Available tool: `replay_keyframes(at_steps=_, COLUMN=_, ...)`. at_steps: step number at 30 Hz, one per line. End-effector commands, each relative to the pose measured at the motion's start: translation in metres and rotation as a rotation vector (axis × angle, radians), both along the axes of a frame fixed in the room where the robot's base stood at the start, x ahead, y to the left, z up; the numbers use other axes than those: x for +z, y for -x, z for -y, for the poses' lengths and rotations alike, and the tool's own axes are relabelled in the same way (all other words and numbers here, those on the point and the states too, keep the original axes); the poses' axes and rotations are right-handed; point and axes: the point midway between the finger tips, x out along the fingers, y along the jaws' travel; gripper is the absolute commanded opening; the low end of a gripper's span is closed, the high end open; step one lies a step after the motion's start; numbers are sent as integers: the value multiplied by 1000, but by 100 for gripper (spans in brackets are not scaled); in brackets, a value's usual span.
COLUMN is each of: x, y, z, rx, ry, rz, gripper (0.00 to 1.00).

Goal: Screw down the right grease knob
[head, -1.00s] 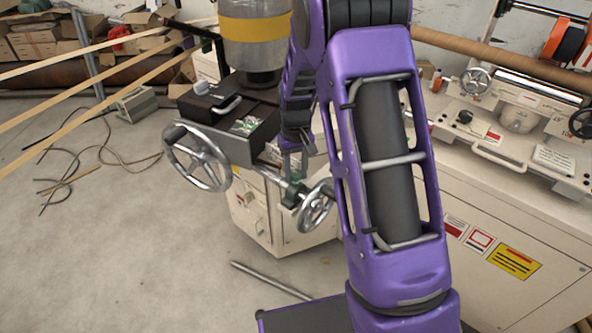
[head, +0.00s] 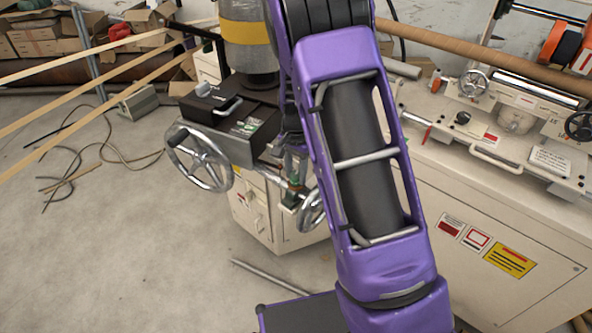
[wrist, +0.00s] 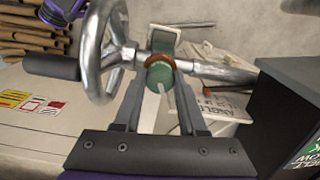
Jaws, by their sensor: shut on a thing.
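A round green grease knob (wrist: 160,77) with an orange-brown ring sits on a metal shaft in the wrist view. My gripper (wrist: 158,88) has one finger on each side of the knob and is shut on it. In the head view my gripper (head: 294,164) points down at the shaft beside the small handwheel (head: 311,209), which my arm partly covers.
The small handwheel (wrist: 101,48) with its black handle is close left of my gripper in the wrist view. A larger handwheel (head: 198,158) and a black box (head: 235,112) are left of it in the head view. A long cream machine (head: 470,205) stands right.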

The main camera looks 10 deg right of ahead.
Motion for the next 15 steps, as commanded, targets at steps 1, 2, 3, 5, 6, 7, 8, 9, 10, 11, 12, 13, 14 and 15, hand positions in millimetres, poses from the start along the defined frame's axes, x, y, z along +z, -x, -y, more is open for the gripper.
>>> replay_keyframes(at_steps=1, x=2, y=-1, z=0, rx=-30, ry=1, rz=2, gripper=0)
replay_keyframes(at_steps=2, x=2, y=-1, z=0, rx=-48, ry=0, rz=3, gripper=0)
replay_keyframes(at_steps=3, x=2, y=-1, z=0, rx=-70, ry=1, rz=2, gripper=0)
replay_keyframes(at_steps=5, x=2, y=-1, z=0, rx=-100, ry=0, rz=1, gripper=0)
replay_keyframes(at_steps=6, x=2, y=-1, z=0, rx=-116, ry=0, rz=1, gripper=0)
replay_keyframes(at_steps=7, x=1, y=-1, z=0, rx=-129, ry=0, rz=1, gripper=0)
replay_keyframes(at_steps=8, x=1, y=-1, z=0, rx=-140, ry=0, rz=1, gripper=0)
replay_keyframes(at_steps=9, x=1, y=-1, z=0, rx=-152, ry=0, rz=1, gripper=0)
replay_keyframes(at_steps=10, x=1, y=-1, z=0, rx=-162, ry=0, rz=1, gripper=0)
replay_keyframes(at_steps=11, x=1, y=-1, z=0, rx=-169, ry=0, rz=1, gripper=0)
replay_keyframes(at_steps=12, x=1, y=-1, z=0, rx=-177, ry=0, rz=1, gripper=0)
replay_keyframes(at_steps=13, x=1, y=-1, z=0, rx=-182, ry=0, rz=1, gripper=0)
replay_keyframes(at_steps=14, x=1, y=-1, z=0, rx=-187, ry=0, rz=1, gripper=0)
replay_keyframes(at_steps=15, x=1, y=-1, z=0, rx=-191, ry=0, rz=2, gripper=0)
